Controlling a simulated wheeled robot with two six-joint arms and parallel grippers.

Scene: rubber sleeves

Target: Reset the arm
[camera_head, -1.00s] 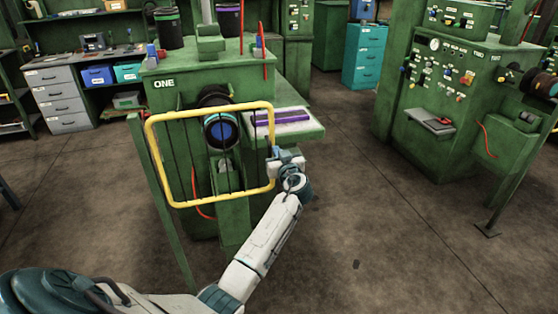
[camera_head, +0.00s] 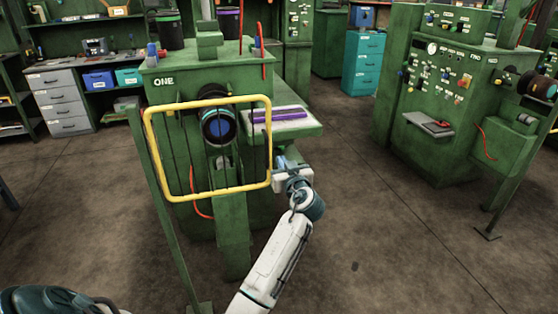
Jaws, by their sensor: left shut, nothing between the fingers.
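My left gripper (camera_head: 281,160) is at the lower right of the yellow guard frame (camera_head: 208,104), close to its right bar. Its fingers are small and partly dark against the green machine, and it holds nothing. My white arm reaches up to it from the bottom of the picture. The guard stands in front of the green machine marked ONE (camera_head: 190,80), across the round spindle with a blue centre (camera_head: 218,128). Purple sleeves (camera_head: 280,115) lie on a pale tray on the machine's side shelf (camera_head: 300,132). My right gripper is out of view.
A second green machine with a control panel (camera_head: 450,75) stands at the right. A teal cabinet (camera_head: 363,62) and grey drawers (camera_head: 62,100) stand at the back. A green post (camera_head: 168,215) is left of the guard. The floor (camera_head: 390,235) right of my arm is clear.

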